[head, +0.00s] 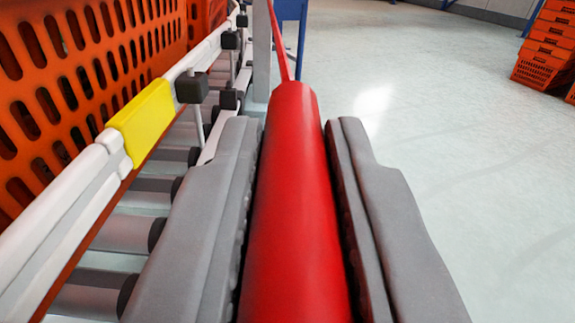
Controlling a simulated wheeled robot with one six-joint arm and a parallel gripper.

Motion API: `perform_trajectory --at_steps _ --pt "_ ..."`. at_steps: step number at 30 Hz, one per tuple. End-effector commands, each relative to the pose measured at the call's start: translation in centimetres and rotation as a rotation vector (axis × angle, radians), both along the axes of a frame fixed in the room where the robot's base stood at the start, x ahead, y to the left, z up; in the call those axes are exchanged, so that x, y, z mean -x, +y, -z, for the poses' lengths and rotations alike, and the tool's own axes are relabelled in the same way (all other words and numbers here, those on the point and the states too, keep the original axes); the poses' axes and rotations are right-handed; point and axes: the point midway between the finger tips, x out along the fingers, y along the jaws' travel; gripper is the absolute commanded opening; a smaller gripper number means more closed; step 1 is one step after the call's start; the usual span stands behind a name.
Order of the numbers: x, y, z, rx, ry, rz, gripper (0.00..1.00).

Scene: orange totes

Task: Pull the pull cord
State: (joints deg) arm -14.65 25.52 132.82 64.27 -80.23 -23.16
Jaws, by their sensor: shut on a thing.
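The pull cord's red handle (292,200) is a thick cylinder in the middle of the head view, running from the bottom edge up to its rounded far end. A thin red cord (278,45) leads from that end up and out of the top of the picture. My gripper (292,140) is shut on the red handle, with one grey finger along its left side and one along its right. The near end of the handle is cut off by the bottom edge.
A roller conveyor (140,230) with a white rail and yellow block (143,116) runs close on the left. A large orange tote (60,100) stands on it. Stacked orange totes (545,55) stand far right. The pale floor on the right is clear.

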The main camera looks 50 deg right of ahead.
Motion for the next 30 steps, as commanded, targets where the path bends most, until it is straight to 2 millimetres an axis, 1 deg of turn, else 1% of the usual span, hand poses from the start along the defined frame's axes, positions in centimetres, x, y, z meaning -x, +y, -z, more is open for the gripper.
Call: perform_trajectory --at_steps 10,11,12,14,23,26,30 --pt "0.1 0.0 0.0 0.0 0.001 0.002 0.0" --pt "0.1 0.0 0.1 0.0 0.001 0.002 0.2" --pt "0.1 0.0 0.1 0.0 0.001 0.002 0.28" --pt "0.1 0.0 0.1 0.0 0.001 0.002 0.39" --pt "0.2 0.1 0.1 0.001 0.002 0.001 0.4" --pt "0.6 0.7 0.1 0.0 0.001 0.0 0.4" --pt "1.9 2.1 0.0 0.001 0.002 -0.001 0.4"
